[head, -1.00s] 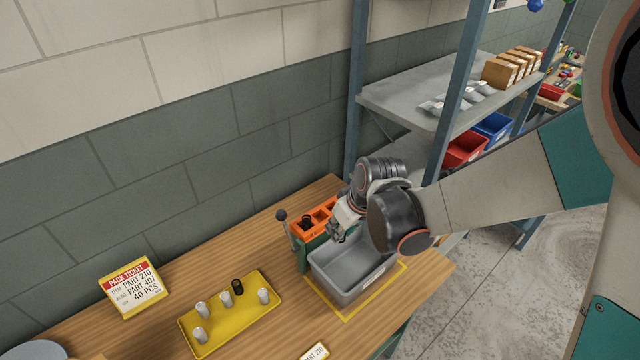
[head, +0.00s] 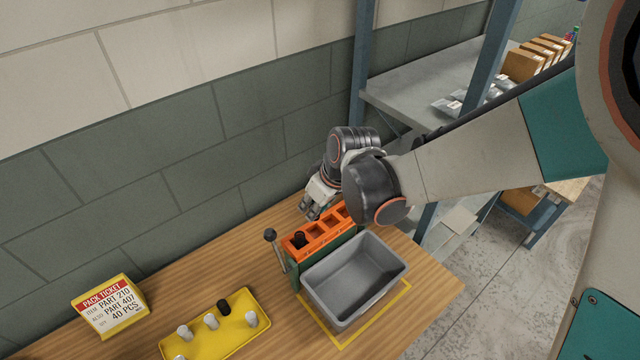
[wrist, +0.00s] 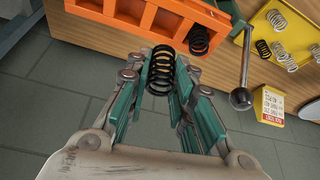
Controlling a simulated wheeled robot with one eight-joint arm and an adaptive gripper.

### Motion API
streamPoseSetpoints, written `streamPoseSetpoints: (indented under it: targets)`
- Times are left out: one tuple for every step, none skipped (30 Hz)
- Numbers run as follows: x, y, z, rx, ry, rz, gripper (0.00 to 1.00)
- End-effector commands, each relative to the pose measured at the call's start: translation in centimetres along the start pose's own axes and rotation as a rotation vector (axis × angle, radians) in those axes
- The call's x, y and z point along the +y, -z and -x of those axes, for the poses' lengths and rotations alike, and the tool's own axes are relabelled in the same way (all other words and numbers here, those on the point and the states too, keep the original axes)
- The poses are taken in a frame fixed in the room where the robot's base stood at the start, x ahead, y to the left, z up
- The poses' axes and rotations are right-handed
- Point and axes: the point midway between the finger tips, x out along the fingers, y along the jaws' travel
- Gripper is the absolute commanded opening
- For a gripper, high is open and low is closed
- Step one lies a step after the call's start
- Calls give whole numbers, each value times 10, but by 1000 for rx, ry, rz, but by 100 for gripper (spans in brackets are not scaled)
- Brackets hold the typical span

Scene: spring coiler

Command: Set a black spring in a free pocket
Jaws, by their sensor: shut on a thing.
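My gripper (head: 312,212) is at the wall side of the orange pocket block (head: 325,239), close to it. In the wrist view my gripper (wrist: 160,90) is shut on a black spring (wrist: 160,72), held between the fingertips and apart from the block (wrist: 218,12). Another black spring (head: 299,240) sits in the pocket at the lever end, and it also shows in the wrist view (wrist: 198,42). The other pockets that I can see look empty. The head view does not clearly show the held spring.
A grey bin (head: 394,262) stands in front of the block. A ball-topped lever (head: 271,236) rises at the block's left end. A yellow tray (head: 240,336) holds silver springs and a black spring (head: 223,307). A pack ticket (head: 108,305) stands further left. The wall is close behind.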

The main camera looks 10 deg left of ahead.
Motion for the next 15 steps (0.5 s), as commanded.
streamPoseSetpoints:
  targets:
    - [0, -2, -5, 0, 0, 0, 2]
    - [0, -3, -6, 0, 0, 0, 2]
    - [0, -4, -9, 0, 0, 0, 2]
    - [0, -4, -11, 0, 0, 0, 2]
    - [0, -5, -13, 0, 0, 0, 2]
    - [0, -6, -16, 0, 0, -1, 2]
    - [0, -7, -18, 0, 0, -1, 2]
    - [1, -8, -20, 0, 0, -1, 2]
    - [1, -9, -23, 0, 0, -1, 2]
    - [1, -10, -25, 0, 0, -1, 2]
    - [1, -11, -27, 0, 0, -1, 2]
    - [1, -12, -29, 0, 0, -1, 2]
    - [1, -13, -31, 0, 0, -1, 2]
    - [1, -14, -33, 0, 0, -1, 2]
    - [1, -15, -36, 0, 0, -1, 2]
